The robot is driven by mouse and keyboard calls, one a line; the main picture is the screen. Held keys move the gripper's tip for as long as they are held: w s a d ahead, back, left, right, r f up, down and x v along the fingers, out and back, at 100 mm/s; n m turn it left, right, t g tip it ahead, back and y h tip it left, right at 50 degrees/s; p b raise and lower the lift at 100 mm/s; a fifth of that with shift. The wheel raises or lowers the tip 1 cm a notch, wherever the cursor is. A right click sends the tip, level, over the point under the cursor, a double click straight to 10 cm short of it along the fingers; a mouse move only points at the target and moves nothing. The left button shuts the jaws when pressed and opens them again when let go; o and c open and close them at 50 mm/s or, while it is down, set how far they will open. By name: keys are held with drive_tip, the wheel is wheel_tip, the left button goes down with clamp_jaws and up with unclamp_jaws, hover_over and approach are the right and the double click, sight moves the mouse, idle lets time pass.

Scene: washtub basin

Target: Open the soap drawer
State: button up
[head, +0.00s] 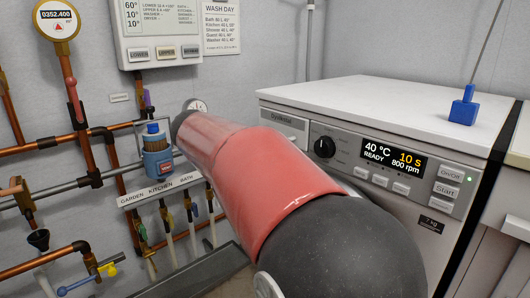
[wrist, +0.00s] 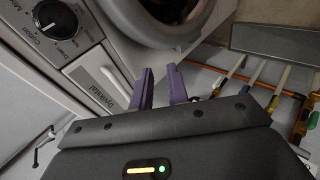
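The soap drawer (head: 284,124) is the pale labelled front at the left end of the washing machine's control panel, left of the black dial. In the head view it looks flush with the panel, its lower part covered by my arm. In the wrist view the drawer front (wrist: 92,78) shows tilted, with a light grip or recess on it. My gripper (wrist: 161,80) has two purple fingers standing apart with nothing visible between them. In that picture they are just right of the drawer; contact cannot be told.
The washing machine (head: 370,95) carries a blue object (head: 463,110) on top. Its dial (wrist: 57,20) and round door (wrist: 175,12) show in the wrist view. Copper pipes and valves line the wall at left, with a blue canister (head: 157,155) near my arm.

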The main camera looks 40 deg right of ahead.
drive_tip(key=w+d+r+g+h+b, duration=0.2)
drive_tip(key=w+d+r+h+b, duration=0.1)
drive_tip(key=w+d+h, duration=0.5)
drive_tip(key=shift+y, duration=0.9)
drive_tip(key=x, duration=0.3)
drive_tip(key=w+x, duration=0.1)
drive_tip(key=x, duration=0.2)
drive_tip(key=shift+w+d, duration=0.15)
drive_tip(key=shift+w, duration=0.05)
drive_tip(key=shift+c, duration=0.5)
clamp_jaws()
